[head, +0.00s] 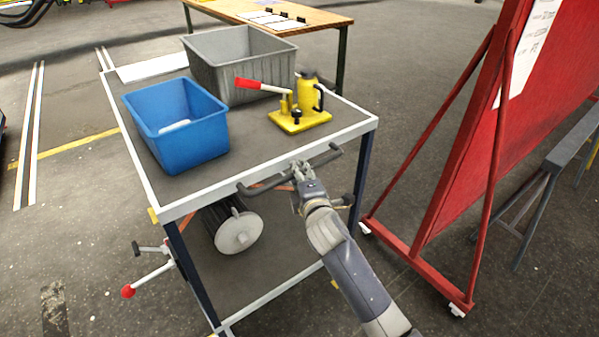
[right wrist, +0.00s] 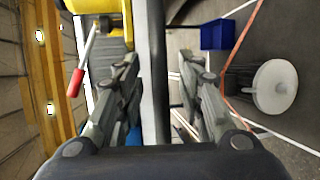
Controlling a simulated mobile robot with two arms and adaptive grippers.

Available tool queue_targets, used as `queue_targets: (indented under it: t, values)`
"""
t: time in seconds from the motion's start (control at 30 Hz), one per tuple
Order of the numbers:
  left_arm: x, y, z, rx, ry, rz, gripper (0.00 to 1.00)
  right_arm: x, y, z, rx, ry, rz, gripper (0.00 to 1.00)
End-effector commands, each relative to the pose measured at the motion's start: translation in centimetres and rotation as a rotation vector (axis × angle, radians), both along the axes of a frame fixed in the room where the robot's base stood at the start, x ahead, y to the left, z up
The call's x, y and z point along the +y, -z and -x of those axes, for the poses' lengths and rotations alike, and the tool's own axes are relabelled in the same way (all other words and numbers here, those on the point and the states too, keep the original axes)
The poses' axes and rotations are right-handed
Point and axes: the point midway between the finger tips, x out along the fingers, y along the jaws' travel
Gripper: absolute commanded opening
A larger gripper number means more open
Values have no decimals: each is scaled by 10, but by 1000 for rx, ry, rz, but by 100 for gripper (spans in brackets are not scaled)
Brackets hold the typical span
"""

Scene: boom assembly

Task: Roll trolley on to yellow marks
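The trolley (head: 262,158) has a grey top with a white rim, dark legs and a lower shelf. Its dark handle (head: 245,188) runs along the near side and also shows in the right wrist view (right wrist: 156,70). My right gripper (head: 302,170) is at this handle. In the right wrist view, the bar lies between its two fingers (right wrist: 158,88), with visible gaps on both sides. A yellow line (head: 75,146) lies on the floor left of the trolley. A small yellow mark (head: 335,284) shows at the trolley's near right.
A blue bin (head: 180,130), a grey bin (head: 238,60) and a yellow jack (head: 305,105) stand on the trolley. A motor (head: 235,230) sits below. A red board stand (head: 425,235) stands close on the right. A wooden table (head: 300,12) is behind. Floor at left is open.

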Motion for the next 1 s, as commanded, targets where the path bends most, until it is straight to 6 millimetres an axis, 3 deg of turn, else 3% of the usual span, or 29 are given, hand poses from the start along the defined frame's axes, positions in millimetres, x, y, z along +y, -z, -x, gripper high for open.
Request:
queue_targets:
  t: [0.17, 0.53, 0.7, 1.0]
  values:
    - [1, 0, -11, -17, -3, 0, 40, 4, 2, -12, 0, -1, -1, 35]
    - [0, 1, 4, 5, -2, 0, 40, 4, 3, -15, -1, -1, -1, 35]
    - [-4, 1, 6, 8, -1, 4, 40, 4, 3, -15, 0, -1, -1, 0]
    - [-5, 3, 4, 5, 1, 6, 40, 8, 4, -20, 0, -2, -1, 0]
